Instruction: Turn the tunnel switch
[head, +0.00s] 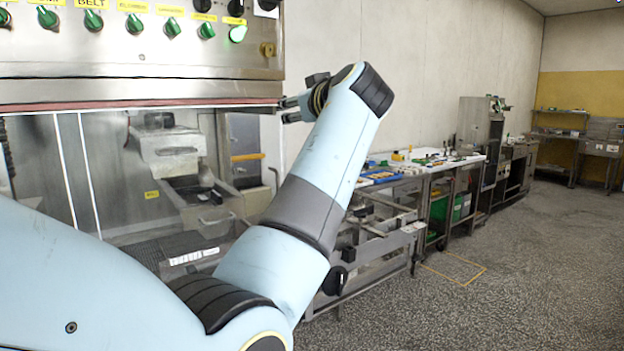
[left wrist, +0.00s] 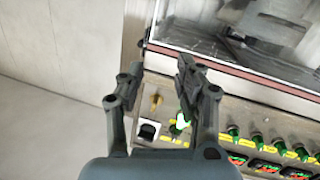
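The steel control panel (head: 140,62) at the upper left of the head view carries a row of green rotary switches under yellow labels. One label reads BELT; I cannot tell which switch is the tunnel one. The rightmost green switch (head: 238,34) looks pale and lit; it also shows as a lit knob (left wrist: 182,120) in the left wrist view, beside a finger. A brass switch (head: 268,49) is at the panel's right end and also in the left wrist view (left wrist: 155,103). My left gripper (head: 286,110) (left wrist: 158,68) is open and empty, below the panel's right end. My right gripper is not in view.
A clear machine cover (head: 85,160) with a reddish edge strip lies below the panel. A steel frame (head: 375,250) and a long bench (head: 430,165) with small items run to the right. Speckled floor (head: 500,300) at right is free.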

